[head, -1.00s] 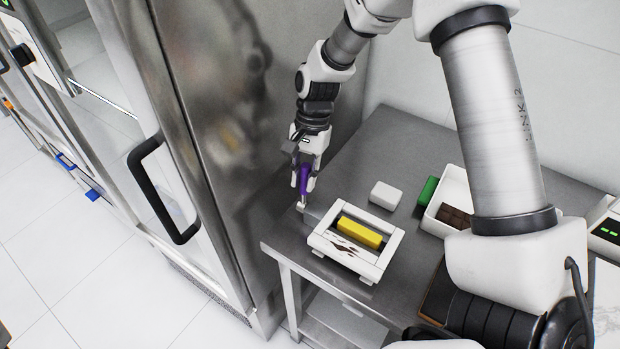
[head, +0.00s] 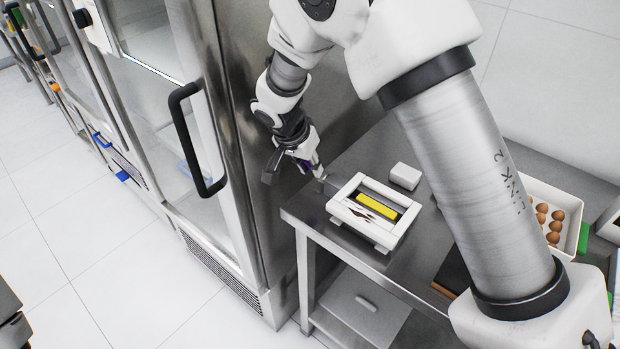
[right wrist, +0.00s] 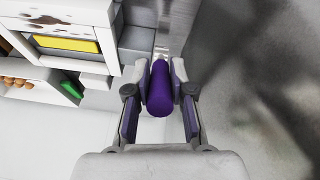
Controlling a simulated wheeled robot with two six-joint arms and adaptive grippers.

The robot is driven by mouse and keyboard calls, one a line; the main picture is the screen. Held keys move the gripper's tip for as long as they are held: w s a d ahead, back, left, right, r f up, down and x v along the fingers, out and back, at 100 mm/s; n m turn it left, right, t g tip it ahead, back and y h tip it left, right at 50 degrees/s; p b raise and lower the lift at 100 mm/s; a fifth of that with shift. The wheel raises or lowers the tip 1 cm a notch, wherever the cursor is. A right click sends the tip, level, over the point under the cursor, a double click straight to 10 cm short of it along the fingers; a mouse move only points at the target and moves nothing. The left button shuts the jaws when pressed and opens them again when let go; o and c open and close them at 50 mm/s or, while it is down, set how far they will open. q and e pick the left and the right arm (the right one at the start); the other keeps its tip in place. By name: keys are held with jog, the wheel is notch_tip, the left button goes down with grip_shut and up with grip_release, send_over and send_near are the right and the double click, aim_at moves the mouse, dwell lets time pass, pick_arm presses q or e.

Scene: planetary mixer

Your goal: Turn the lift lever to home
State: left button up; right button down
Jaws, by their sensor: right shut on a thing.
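I see no lift lever or mixer that I can make out in these frames. My right gripper (head: 296,164) is by the near-left corner of the steel table, close to the steel cabinet, with its fingers partly hidden from the head. In the right wrist view the right gripper (right wrist: 160,72) is shut on a purple handle (right wrist: 160,92), a rounded cylinder between its two fingers. In the head view only a sliver of purple shows, and a pale end sticks out towards the table corner. My left gripper is in neither view.
A white open-topped holder with a yellow block (head: 377,206) stands beside the gripper on the steel table (head: 420,262). A small white block (head: 405,176) is behind it. A tray of brown eggs (head: 541,207) is at right. The steel cabinet's black door handle (head: 188,140) juts out at left.

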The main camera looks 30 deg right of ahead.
jog(key=shift+s+a+f, duration=0.1)
jog(key=shift+f, duration=0.05)
dwell(0.3)
jog(key=c, duration=1)
grip_release()
jog(key=v, duration=1.2)
jog(key=shift+a, duration=0.15)
